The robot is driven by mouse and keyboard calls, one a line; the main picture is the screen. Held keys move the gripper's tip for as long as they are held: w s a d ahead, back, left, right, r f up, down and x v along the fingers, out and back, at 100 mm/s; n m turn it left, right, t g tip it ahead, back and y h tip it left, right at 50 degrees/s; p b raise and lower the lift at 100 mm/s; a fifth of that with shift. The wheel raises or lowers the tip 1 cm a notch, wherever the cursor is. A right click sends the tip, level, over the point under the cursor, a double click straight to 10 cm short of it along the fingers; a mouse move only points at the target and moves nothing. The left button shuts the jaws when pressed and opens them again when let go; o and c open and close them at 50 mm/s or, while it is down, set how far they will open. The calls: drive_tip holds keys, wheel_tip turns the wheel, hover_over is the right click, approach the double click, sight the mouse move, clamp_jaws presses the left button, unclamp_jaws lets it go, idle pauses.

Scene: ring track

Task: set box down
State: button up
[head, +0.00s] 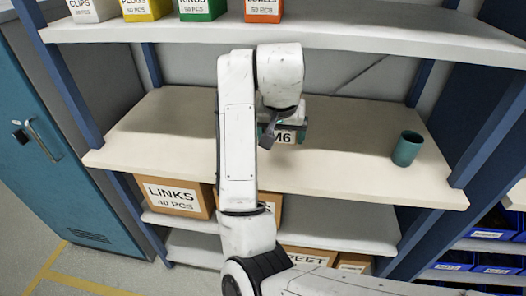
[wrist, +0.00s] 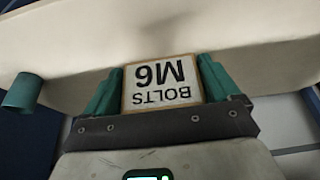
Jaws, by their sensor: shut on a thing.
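The box is a small tan carton with a white label reading "BOLTS M6" (wrist: 160,84); in the wrist view it sits between the two green fingers of my gripper (wrist: 161,92), which is shut on it. In the head view my arm hides most of the box, and only its "M6" label edge (head: 285,136) shows beside my gripper (head: 283,134). The box is over the cream middle shelf (head: 345,165). I cannot tell whether its underside touches the shelf.
A teal cup (head: 407,149) stands at the shelf's right end. Small labelled boxes line the upper shelf, including a green one (head: 203,9). A "LINKS" carton (head: 177,196) sits below. Blue uprights (head: 70,95) bound the shelf. The middle shelf's left part is clear.

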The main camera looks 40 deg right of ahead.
drive_tip(key=w+f, duration=0.1)
drive_tip(key=w, duration=0.1)
drive_tip(key=w+f, duration=0.1)
drive_tip(key=f, duration=0.1)
drive_tip(key=w+f, duration=0.2)
drive_tip(key=shift+w+d+f, duration=0.2)
drive_tip(key=shift+w+d, duration=0.1)
drive_tip(key=shift+w+f, duration=0.45)
drive_tip(key=shift+f, duration=1.7)
drive_tip(key=shift+f, duration=0.25)
